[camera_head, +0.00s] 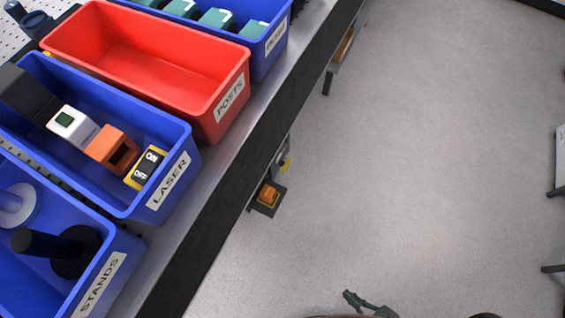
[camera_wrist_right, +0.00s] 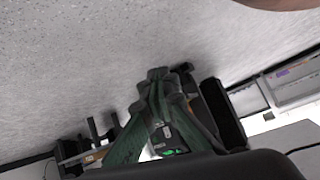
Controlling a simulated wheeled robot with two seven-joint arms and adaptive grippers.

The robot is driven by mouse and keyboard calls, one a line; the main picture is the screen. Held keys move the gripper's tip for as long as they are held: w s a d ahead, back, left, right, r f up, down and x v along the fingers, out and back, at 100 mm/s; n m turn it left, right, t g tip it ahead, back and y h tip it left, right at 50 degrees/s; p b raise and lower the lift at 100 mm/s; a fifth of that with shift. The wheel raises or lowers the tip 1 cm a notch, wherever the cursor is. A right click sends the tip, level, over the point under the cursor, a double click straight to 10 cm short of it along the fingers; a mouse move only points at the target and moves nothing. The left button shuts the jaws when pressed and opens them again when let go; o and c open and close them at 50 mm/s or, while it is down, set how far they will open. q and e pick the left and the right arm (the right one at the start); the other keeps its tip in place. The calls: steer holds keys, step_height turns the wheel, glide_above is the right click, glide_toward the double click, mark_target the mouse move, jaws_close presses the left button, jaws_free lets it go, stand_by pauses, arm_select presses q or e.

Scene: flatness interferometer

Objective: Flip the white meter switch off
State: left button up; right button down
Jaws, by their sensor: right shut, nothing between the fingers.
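A small white box with a dark green window (camera_head: 72,125), which looks like the white meter, lies in the blue LASER bin (camera_head: 122,200). A yellow-edged black switch block (camera_head: 147,167) marked ON and OFF lies at the bin's front end; I cannot tell whether it belongs to the meter or which way it is set. My right gripper (camera_head: 352,297) shows at the bottom of the head view, over the floor and well away from the bin. Its green fingers are shut and empty in the right wrist view (camera_wrist_right: 157,74). My left gripper is out of view.
An orange block (camera_head: 112,149) and a black block (camera_head: 27,95) share the LASER bin. A red POSTS bin (camera_head: 150,62) and a blue STANDS bin (camera_head: 118,255) flank it. The bench edge (camera_head: 240,130) runs diagonally; open floor (camera_head: 430,150) lies to its right.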

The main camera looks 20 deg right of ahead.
mark_target(278, 158)
arm_select(q)
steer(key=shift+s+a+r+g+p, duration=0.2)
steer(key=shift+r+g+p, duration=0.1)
steer(key=shift+p, duration=0.1)
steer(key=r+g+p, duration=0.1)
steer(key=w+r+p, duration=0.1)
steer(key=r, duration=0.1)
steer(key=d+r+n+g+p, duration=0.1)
steer(key=p, duration=0.1)
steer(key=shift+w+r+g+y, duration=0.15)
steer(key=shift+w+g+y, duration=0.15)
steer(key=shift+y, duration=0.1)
arm_select(e)
steer(key=w+r+m+t+h, duration=0.2)
steer(key=w+m, duration=0.5)
steer(key=w, duration=0.6)
steer(key=w+r+m+t+h, duration=0.2)
steer(key=w+m, duration=0.5)
steer(key=w, duration=0.6)
steer(key=w+r+m+t+h, duration=0.2)
steer(key=w+m+t, duration=0.3)
steer(key=w, duration=0.8)
steer(key=r+m, duration=0.1)
steer(key=m, duration=0.1)
steer(key=shift+w+d+r+m, duration=0.2)
steer(key=shift+w+m, duration=0.15)
steer(key=shift+m, duration=0.05)
